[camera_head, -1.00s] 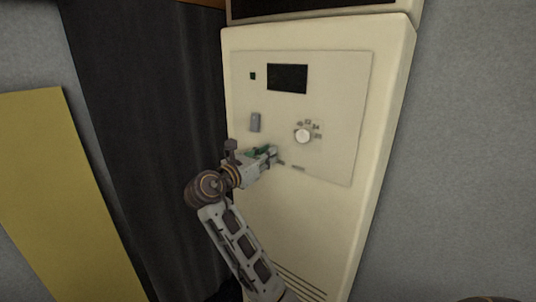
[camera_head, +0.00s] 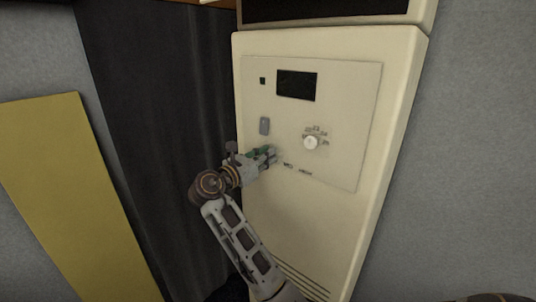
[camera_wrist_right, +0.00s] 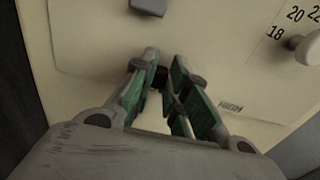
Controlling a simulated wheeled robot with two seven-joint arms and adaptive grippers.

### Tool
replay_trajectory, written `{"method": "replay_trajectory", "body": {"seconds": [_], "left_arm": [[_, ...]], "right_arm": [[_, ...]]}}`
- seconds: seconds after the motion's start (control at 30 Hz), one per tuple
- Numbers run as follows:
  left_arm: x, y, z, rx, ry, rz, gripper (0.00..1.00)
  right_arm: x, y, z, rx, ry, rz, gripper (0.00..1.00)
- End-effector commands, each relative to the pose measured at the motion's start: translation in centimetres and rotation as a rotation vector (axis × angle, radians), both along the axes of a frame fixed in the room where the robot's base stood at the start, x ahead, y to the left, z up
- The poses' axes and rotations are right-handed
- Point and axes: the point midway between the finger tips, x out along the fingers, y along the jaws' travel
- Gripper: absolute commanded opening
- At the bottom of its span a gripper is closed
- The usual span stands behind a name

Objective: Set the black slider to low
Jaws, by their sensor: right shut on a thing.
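My right gripper (camera_head: 272,154) is at the lower left of the cream control panel, its fingers pointing at the panel face. In the right wrist view, its green-padded fingers (camera_wrist_right: 164,66) are close together around a small black piece, which looks like the black slider (camera_wrist_right: 158,78). The fingers hide most of the slider, and in the head view it is hidden. A HIGH label (camera_wrist_right: 231,107) shows to the right of the fingers. Small marks also show right of the gripper in the head view. My left gripper is not in view.
A round white knob (camera_head: 310,142) with numbers around it is right of the gripper. A grey switch (camera_head: 264,126) is above the gripper, and a dark display (camera_head: 296,85) is higher up. A dark curtain (camera_head: 165,140) hangs to the left.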

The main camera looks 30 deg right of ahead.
Motion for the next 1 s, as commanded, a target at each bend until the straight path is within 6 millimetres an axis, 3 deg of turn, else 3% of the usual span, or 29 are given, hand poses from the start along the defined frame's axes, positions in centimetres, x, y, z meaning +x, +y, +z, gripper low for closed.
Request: {"method": "replay_trajectory", "body": {"seconds": [0.4, 0.43, 0.57, 1.0], "left_arm": [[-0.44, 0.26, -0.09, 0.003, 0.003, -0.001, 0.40], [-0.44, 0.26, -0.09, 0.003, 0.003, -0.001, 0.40], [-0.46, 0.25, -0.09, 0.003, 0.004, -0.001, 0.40], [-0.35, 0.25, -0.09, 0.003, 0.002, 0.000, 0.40]], "right_arm": [[0.33, 0.20, 0.17, -0.002, -0.004, 0.007, 0.00], [0.33, 0.20, 0.18, -0.002, -0.004, 0.008, 0.19], [0.31, 0.19, 0.14, -0.001, -0.003, 0.007, 0.36], [0.17, 0.43, 0.00, 0.000, 0.000, 0.005, 0.38]]}}
